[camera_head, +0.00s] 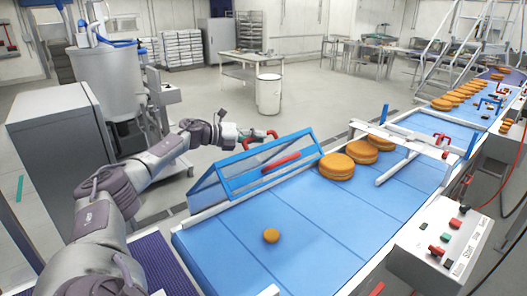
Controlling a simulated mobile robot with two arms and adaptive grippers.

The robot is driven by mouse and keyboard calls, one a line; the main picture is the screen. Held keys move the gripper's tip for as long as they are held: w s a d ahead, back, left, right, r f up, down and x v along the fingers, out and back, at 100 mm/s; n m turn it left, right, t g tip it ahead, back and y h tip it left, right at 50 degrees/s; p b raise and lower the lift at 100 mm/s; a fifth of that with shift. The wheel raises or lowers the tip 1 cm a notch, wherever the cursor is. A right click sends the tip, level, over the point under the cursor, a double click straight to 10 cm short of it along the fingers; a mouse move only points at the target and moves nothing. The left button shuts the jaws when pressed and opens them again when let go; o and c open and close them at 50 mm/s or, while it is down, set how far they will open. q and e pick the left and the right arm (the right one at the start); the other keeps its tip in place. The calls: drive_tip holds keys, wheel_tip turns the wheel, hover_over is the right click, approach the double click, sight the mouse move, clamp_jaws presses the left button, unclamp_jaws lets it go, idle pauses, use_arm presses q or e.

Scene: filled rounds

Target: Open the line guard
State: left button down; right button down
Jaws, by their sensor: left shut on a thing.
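The line guard (226,187) is a clear panel in a blue frame along the left edge of the blue conveyor. It stands tilted, and a red bar handle (281,162) is on its face. My left arm reaches in from the left, and my left gripper (259,138), with red fingers, is at the guard's top edge. It is shut on the line guard; the exact place of contact is hard to make out. My right gripper is not in view.
A small round patty (271,236) lies on the blue conveyor (330,225), with larger golden rounds (337,166) farther along. A white crossbar frame (402,138) spans the belt. A control box (440,243) stands at the right. A grey cabinet (60,150) is at the left.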

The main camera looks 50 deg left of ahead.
use_arm(q)
drive_tip(key=a+r+b, duration=0.3)
drive_tip(key=a, duration=0.2)
drive_tip(key=shift+w+a+r+n, duration=0.35)
drive_tip(key=shift+n, duration=0.05)
drive_tip(key=c, duration=1.3)
unclamp_jaws()
drive_tip(key=shift+o, duration=0.8)
drive_tip(key=shift+w, duration=0.2)
drive_tip(key=v, duration=1.2)
drive_tip(key=shift+f, duration=0.2)
